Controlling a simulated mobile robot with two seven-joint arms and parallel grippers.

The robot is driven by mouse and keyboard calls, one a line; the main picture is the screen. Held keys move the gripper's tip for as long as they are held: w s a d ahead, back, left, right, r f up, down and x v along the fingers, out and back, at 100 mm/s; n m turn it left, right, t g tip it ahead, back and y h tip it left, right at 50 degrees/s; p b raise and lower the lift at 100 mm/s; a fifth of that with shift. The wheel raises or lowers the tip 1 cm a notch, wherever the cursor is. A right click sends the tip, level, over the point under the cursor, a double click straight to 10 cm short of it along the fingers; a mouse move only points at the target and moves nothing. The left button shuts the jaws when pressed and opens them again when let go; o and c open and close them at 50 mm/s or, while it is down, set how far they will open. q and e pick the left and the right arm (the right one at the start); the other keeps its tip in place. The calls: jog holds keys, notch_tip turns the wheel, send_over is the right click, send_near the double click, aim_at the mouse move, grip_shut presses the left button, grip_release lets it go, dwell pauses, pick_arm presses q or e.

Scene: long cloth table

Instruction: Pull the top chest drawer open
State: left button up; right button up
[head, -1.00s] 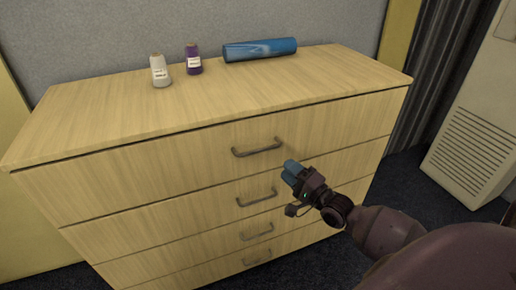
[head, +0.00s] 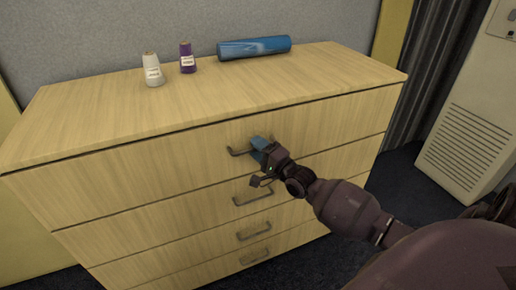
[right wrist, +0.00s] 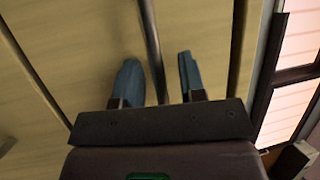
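The wooden chest's top drawer (head: 130,170) is closed, its front flush with the drawers below. Its grey bar handle (head: 238,153) is partly hidden behind my right gripper (head: 260,146). In the right wrist view the blue fingers of my right gripper (right wrist: 158,75) are apart, and the handle bar (right wrist: 151,45) runs between them with a gap on both sides. My left gripper is not in view.
On the chest top (head: 210,100) stand a white spool (head: 153,70) and a purple spool (head: 187,58), and a blue cylinder (head: 254,48) lies beside them. Lower drawer handles (head: 254,231) are below. A white vented unit (head: 465,130) stands at the right.

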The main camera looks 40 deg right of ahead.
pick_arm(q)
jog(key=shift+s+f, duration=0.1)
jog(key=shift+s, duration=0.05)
pick_arm(e)
grip_shut()
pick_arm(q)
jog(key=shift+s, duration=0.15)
